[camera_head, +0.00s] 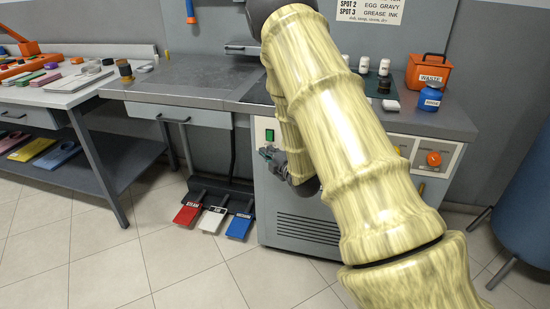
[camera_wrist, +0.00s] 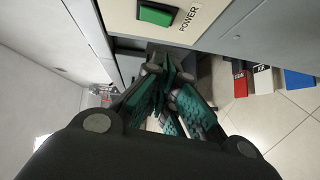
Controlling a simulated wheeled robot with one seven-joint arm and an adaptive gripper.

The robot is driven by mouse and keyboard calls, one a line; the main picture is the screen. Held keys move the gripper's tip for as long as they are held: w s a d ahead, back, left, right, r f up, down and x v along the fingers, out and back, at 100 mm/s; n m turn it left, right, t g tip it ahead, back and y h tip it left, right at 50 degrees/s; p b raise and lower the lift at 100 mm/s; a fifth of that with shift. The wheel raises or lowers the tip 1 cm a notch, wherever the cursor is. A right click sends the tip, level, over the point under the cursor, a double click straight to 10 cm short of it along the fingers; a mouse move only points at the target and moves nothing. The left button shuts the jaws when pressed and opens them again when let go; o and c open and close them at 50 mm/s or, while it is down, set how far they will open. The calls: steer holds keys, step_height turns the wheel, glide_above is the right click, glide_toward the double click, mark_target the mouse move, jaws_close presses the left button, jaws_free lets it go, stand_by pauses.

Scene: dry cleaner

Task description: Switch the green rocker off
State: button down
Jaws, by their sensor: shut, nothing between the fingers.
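The green rocker (camera_head: 270,135) sits on the front of the grey cabinet, just left of my arm in the head view. In the wrist view the green rocker (camera_wrist: 155,14) is at the top, on a pale plate beside the word POWER (camera_wrist: 189,18). Its tilt is too hard to read. My gripper (camera_wrist: 158,70) is shut and empty, with its fingertips close to the panel and off the rocker, lower in the wrist picture. In the head view my gripper (camera_head: 266,153) shows small, just below the rocker. I cannot tell whether the fingertips touch the panel.
Red (camera_head: 187,214), white (camera_head: 212,220) and blue (camera_head: 239,227) pedals lie on the floor left of the cabinet. An orange button (camera_head: 434,159) is on the cabinet's right side. An orange WASTE box (camera_head: 428,74) and blue bottle (camera_head: 430,98) stand on top. Floor in front is clear.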

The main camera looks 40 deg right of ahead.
mark_target(270, 136)
steer(key=shift+w+d+f, duration=0.2)
steer(key=shift+w+d, duration=0.6)
steer(key=shift+w, duration=0.3)
steer(key=shift+w+d+f, duration=0.15)
steer(key=shift+w+d, duration=0.6)
steer(key=shift+w, duration=0.3)
